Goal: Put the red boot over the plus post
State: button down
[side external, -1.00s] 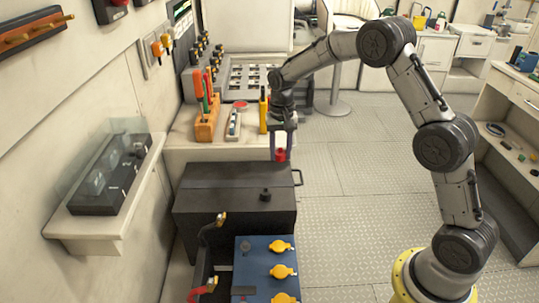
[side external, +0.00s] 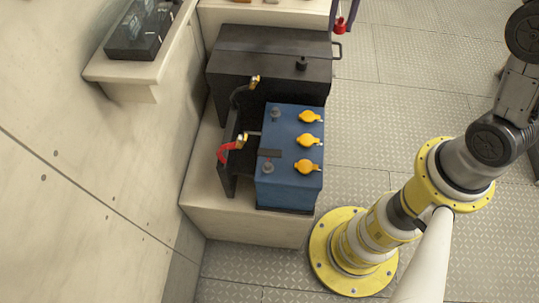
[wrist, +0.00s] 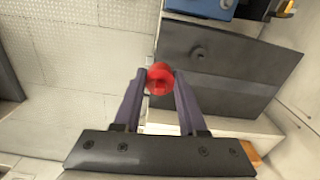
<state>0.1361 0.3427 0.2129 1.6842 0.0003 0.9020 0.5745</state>
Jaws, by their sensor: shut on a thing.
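The red boot (side external: 340,25) is between the fingertips of my gripper (side external: 339,13), at the top edge of the side view. In the wrist view the red boot (wrist: 159,84) is pinched between the two purple fingers of my gripper (wrist: 160,77). The blue battery (side external: 291,150) stands nearer the side camera, well apart from the boot. Two grey posts, the far post (side external: 275,113) and the near post (side external: 268,167), rise at its left side. Any plus mark is too small to read. Most of my gripper is outside the side view.
A black box (side external: 265,50) with a black knob-like piece (side external: 301,64) on its lid stands behind the battery. Yellow caps (side external: 308,141) line the battery's right side. Open floor (side external: 400,110) is to the right.

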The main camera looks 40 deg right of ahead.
dwell(0.4)
jog(key=shift+w+n, duration=0.35)
jog(key=shift+n, duration=0.25)
jog(key=shift+w+f+n, duration=0.15)
jog(key=shift+f+n, duration=0.15)
jog(key=shift+n, duration=0.1)
jog(key=a+f+n, duration=0.3)
jog(key=a+n, duration=0.1)
jog(key=a, duration=0.2)
jog(key=n, duration=1.1)
send_near(268, 165)
jog(key=shift+f, duration=4.05)
